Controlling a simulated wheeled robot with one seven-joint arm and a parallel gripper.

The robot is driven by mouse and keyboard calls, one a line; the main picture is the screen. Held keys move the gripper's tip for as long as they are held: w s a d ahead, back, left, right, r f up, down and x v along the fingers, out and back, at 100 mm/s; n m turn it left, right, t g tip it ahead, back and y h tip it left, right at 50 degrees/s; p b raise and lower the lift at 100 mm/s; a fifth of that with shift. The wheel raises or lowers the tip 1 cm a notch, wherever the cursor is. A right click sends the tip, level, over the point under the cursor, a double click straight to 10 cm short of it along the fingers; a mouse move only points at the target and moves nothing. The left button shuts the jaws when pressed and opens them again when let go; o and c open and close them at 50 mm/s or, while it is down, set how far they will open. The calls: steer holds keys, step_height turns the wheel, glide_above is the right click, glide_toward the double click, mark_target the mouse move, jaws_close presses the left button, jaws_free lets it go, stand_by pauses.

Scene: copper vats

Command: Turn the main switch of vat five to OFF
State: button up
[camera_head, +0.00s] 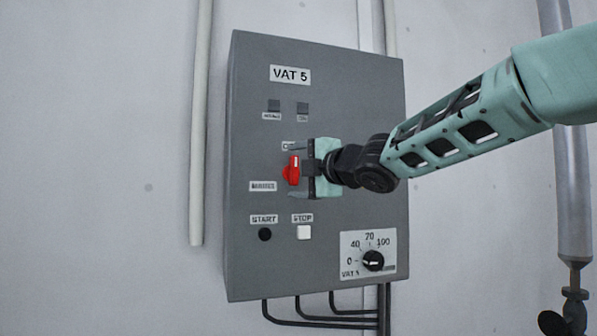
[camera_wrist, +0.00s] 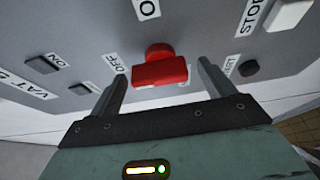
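The grey control box marked VAT 5 (camera_head: 325,130) hangs on the wall. Its red switch handle (camera_head: 292,170) stands upright on the panel. In the wrist view the red handle (camera_wrist: 160,70) lies across the gap between my fingers. My gripper (camera_head: 300,171) faces the panel at the handle, and its two fingers (camera_wrist: 162,72) are apart, one above and one below the handle. I see clear gaps between handle and fingers. A white label with an O (camera_wrist: 146,9) shows beside the handle in the wrist view; my gripper hides it in the head view.
Below the handle are a black START button (camera_head: 264,234), a white STOP button (camera_head: 304,232) and a black dial (camera_head: 373,261). Two dark square lamps (camera_head: 274,105) sit above. Pipes (camera_head: 201,120) run up the wall on both sides.

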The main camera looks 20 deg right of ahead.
steer(key=p+v, duration=0.2)
steer(key=v, duration=1)
steer(key=shift+s+r, duration=0.15)
steer(key=shift+r, duration=0.15)
steer(key=p+v, duration=0.5)
steer(key=p, duration=0.7)
steer(key=shift+f, duration=0.2)
